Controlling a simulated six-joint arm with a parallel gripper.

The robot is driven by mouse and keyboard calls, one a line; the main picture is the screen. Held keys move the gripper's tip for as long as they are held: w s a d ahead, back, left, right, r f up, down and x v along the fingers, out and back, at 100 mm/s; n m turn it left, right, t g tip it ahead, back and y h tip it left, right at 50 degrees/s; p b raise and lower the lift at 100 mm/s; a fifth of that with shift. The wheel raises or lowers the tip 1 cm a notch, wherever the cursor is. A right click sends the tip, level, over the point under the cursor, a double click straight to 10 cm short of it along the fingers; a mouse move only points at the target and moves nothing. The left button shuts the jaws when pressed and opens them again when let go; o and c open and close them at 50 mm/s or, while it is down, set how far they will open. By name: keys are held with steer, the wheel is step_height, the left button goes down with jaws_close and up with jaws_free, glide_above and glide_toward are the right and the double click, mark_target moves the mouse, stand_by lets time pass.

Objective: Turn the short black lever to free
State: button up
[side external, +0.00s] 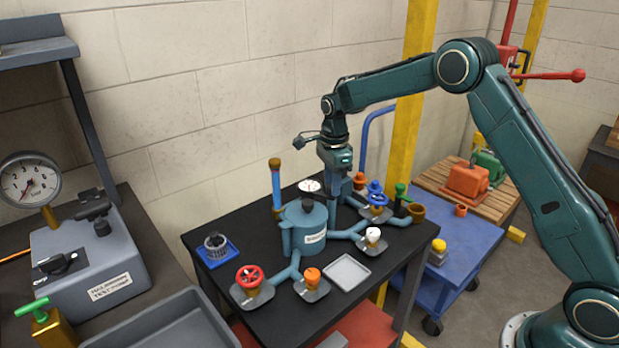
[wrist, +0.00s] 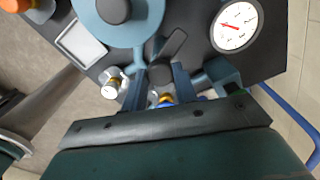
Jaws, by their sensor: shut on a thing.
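A short black lever (wrist: 173,46) with a round black hub shows in the wrist view, beside the teal tank (wrist: 121,24). It slants up and to the right from the hub. My gripper (wrist: 162,70) has its fingers on either side of the hub end, shut on the lever. In the side external view, my gripper (side external: 337,189) points down behind the teal tank (side external: 304,228). The lever itself cannot be made out there, and its label is not readable.
A round gauge (wrist: 236,25) stands close to the right of the lever. A white knob (wrist: 111,90) and a blue handwheel (side external: 376,190) are near my gripper. A red handwheel (side external: 249,278), an orange knob (side external: 312,276) and an empty grey tray (side external: 347,272) lie towards the table's front.

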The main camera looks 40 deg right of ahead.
steer(key=m, duration=0.5)
steer(key=shift+r, duration=0.1)
stand_by(0.4)
steer(key=o, duration=1)
steer(key=shift+c, duration=0.2)
step_height(320, 180, up, 14)
stand_by(0.4)
